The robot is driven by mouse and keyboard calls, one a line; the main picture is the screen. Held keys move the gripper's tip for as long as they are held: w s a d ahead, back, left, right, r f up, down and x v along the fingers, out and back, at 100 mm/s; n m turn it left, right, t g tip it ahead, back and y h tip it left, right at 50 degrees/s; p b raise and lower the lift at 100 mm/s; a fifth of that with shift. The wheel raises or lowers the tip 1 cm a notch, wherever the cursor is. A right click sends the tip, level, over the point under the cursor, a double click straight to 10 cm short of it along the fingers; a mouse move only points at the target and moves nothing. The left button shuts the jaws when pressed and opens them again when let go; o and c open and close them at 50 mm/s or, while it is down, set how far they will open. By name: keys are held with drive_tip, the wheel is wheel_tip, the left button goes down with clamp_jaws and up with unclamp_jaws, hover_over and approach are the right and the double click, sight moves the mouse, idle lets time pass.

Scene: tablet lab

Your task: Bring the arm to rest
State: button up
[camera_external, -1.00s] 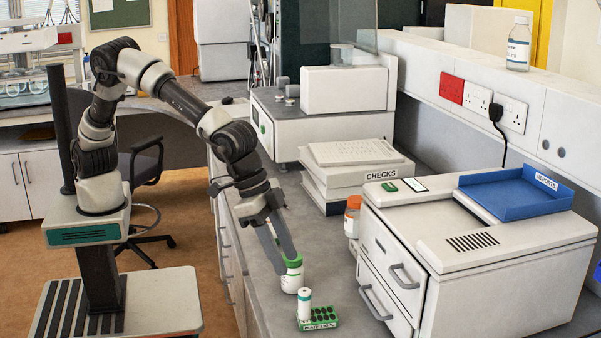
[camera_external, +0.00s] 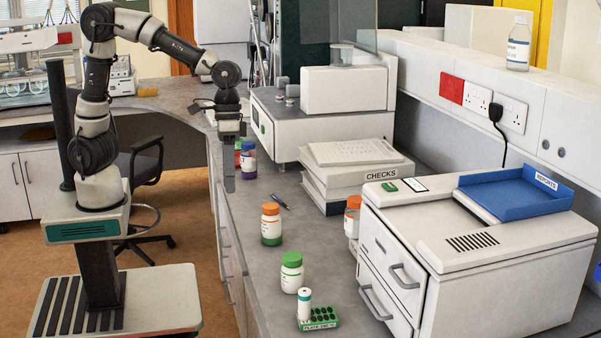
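My arm (camera_external: 160,40) is raised and bent, reaching from its column toward the bench. My gripper (camera_external: 229,172) points down above the left edge of the bench, in front of the purple-labelled bottles. Its fingers are seen edge-on, so I cannot tell whether they are open or shut. No object shows in it. The green-capped white bottle (camera_external: 291,272) stands upright on the bench, apart from the gripper.
A green rack (camera_external: 322,318) holding a white tube stands at the front. An orange-capped bottle (camera_external: 271,224), a pen (camera_external: 280,201) and purple-labelled bottles (camera_external: 248,160) are on the bench. A white drawer unit (camera_external: 470,260) with a blue tray (camera_external: 515,194) stands right.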

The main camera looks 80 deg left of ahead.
drive_tip(key=s+a+r+n+g+h, duration=0.1)
drive_tip(key=s+a+r+n, duration=0.25)
drive_tip(key=s+a, duration=0.65)
drive_tip(key=s+a+r+m+t+y+p, duration=0.1)
drive_tip(key=a+r+m+t+y+p, duration=0.1)
drive_tip(key=a+r+t, duration=0.4)
drive_tip(key=a+y, duration=0.1)
drive_tip(key=a, duration=0.2)
drive_tip(key=shift+a+r+m+t+p, duration=0.3)
drive_tip(key=shift+r+m+t+p, duration=0.05)
drive_tip(key=shift+t, duration=0.05)
